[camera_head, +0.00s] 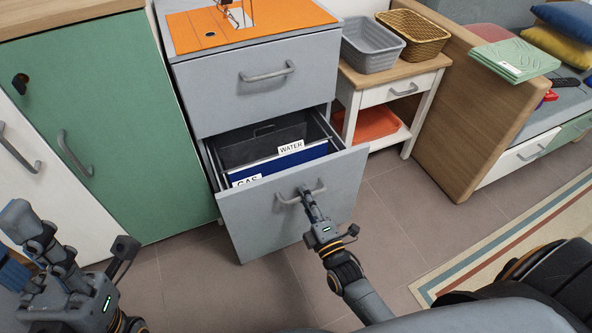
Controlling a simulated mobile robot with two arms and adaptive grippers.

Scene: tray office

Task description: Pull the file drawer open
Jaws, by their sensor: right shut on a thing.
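The file drawer (262,218) is the lower drawer of a grey cabinet (185,95) and stands partly open. Inside it show a dark hanging file, a blue file (300,161), and white labels reading WATER (291,147) and GAS (247,181). My right gripper (306,193) is shut on the drawer's grey bar handle (288,201); its fingertips hide part of the bar.
A green cupboard door (120,130) stands left of the cabinet. A side table (400,92) with a grey basket (371,52) and a wicker basket (413,40) stands right. Tiled floor (390,215) in front is clear up to a striped rug (500,240).

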